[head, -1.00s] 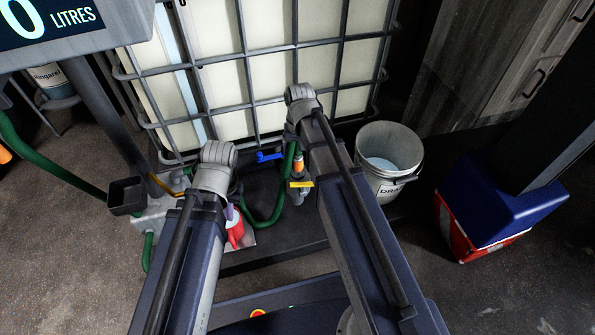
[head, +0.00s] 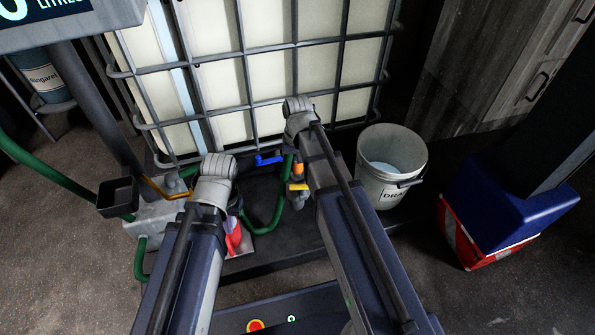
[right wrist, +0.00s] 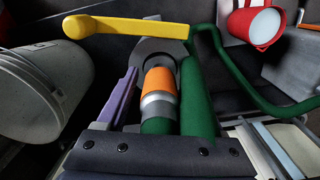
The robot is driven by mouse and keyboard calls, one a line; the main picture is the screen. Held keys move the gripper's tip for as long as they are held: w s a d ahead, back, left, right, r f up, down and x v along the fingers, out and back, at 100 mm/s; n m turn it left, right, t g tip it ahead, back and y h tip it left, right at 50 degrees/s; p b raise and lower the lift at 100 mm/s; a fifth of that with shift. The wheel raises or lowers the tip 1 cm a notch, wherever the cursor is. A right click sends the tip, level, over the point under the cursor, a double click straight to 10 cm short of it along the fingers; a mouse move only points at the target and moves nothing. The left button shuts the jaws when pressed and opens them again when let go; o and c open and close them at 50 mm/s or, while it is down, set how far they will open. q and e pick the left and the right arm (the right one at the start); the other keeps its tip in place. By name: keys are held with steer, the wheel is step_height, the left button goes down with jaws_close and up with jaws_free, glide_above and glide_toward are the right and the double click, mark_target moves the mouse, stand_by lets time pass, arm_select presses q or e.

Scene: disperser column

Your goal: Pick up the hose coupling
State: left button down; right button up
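The hose coupling (right wrist: 160,83) is an orange collar with a silver ring on a green hose end. It stands upright in the middle of the right wrist view and shows small in the head view (head: 298,170). My right gripper (right wrist: 158,75) is around it; its purple finger is just left of the coupling with a thin dark gap. The other finger is not clear, with a thick green length of hose on that side. In the head view my right gripper is mostly behind its arm. My left gripper (head: 238,203) is largely hidden by its wrist, near a red jug.
A yellow lever (right wrist: 130,28) crosses just beyond the coupling. A blue valve handle (head: 268,160) is at the caged tank (head: 243,90). A white bucket (head: 392,170) stands to the right. The red jug (right wrist: 255,24) and looping green hose (right wrist: 245,80) are nearby.

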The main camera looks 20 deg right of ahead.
jaws_close()
stand_by(0.3)
stand_by(0.5)
step_height(320, 180, up, 10)
steer(key=p, duration=1)
steer(key=shift+d, duration=0.1)
